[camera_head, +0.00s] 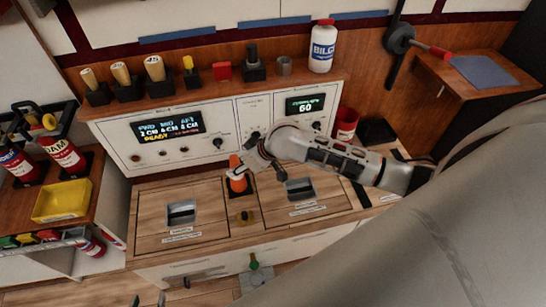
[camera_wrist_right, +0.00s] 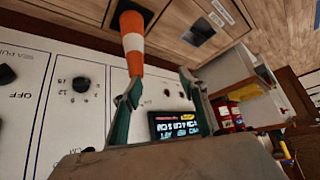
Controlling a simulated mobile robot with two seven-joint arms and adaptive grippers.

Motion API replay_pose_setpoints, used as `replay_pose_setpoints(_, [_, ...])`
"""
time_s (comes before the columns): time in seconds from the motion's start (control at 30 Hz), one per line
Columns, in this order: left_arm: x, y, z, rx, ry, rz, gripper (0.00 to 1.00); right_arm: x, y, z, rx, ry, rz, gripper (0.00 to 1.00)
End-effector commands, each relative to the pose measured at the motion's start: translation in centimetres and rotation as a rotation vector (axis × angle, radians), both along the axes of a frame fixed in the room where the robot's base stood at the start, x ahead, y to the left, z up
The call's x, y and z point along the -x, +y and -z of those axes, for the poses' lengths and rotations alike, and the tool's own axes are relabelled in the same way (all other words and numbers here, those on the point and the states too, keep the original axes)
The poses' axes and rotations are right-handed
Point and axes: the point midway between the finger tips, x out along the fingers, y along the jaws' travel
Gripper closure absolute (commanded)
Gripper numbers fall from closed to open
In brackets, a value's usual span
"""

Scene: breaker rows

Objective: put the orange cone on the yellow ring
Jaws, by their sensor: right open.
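The orange cone (camera_head: 238,185), with a white band, stands on the counter between two hatches in the head view. In the right wrist view the cone (camera_wrist_right: 134,65) is close to one fingertip. My right gripper (camera_wrist_right: 160,80) is open, its fingers apart; in the head view its arm comes in from the right and its hand is beside the cone, with the fingers hard to make out. What seem to be my left gripper's fingertips (camera_head: 148,300) show apart at the bottom edge, empty.
A control panel (camera_head: 130,151) with displays and knobs stands behind the counter. The shelf above holds several handled items and a white bottle (camera_head: 322,50). A yellow tray (camera_head: 62,201) and red bottles are at left. A red cup (camera_head: 346,124) is behind my right arm.

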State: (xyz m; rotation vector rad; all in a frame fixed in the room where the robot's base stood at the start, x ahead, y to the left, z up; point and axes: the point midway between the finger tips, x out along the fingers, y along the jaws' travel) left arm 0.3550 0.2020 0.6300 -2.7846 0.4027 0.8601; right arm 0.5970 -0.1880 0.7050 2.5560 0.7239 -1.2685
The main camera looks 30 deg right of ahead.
Motion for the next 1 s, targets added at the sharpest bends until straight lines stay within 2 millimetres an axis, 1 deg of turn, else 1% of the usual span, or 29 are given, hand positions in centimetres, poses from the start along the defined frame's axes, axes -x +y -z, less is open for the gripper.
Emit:
replay_pose_setpoints(0.03, [0.0,0.0,0.0,0.000,-0.001,0.000,0.60,1.9,1.5,1.5,-0.034,-0.007,-0.002,0.58])
replay_pose_setpoints(0.13, [-0.1,0.0,-0.1,0.000,-0.002,-0.001,0.60,4.6,3.4,3.1,-0.083,-0.058,0.004,0.58])
replay_pose_setpoints(0.23, [-0.1,0.0,-0.2,0.000,-0.002,-0.001,0.60,7.4,4.5,4.3,-0.118,-0.109,0.025,0.58])
replay_pose_setpoints(0.33, [-0.1,0.0,-0.2,0.000,-0.002,-0.001,0.60,10.3,4.7,5.3,-0.136,-0.159,0.057,0.58])
replay_pose_setpoints(0.47, [-0.1,0.0,-0.2,0.000,-0.002,-0.001,0.60,14.4,3.8,6.3,-0.129,-0.219,0.109,0.58])
replay_pose_setpoints(0.6, [-0.1,0.0,-0.2,0.000,-0.002,-0.002,0.60,18.8,1.7,7.0,-0.084,-0.275,0.161,0.58])
replay_pose_setpoints(0.7, [-0.1,0.0,-0.1,0.001,-0.002,-0.001,0.60,21.3,0.3,7.3,-0.043,-0.303,0.183,0.58])
replay_pose_setpoints(0.83, [0.0,0.0,-0.1,0.001,-0.001,-0.001,0.60,23.5,-1.0,7.4,-0.003,-0.323,0.197,0.58])
replay_pose_setpoints(0.9, [0.0,0.0,0.0,0.000,0.000,-0.001,0.60,24.0,-1.3,7.4,0.009,-0.328,0.201,0.58])
replay_pose_setpoints(1.0, [0.0,0.0,0.0,0.000,0.001,-0.001,0.60,24.1,-1.5,7.3,0.013,-0.333,0.202,0.58])
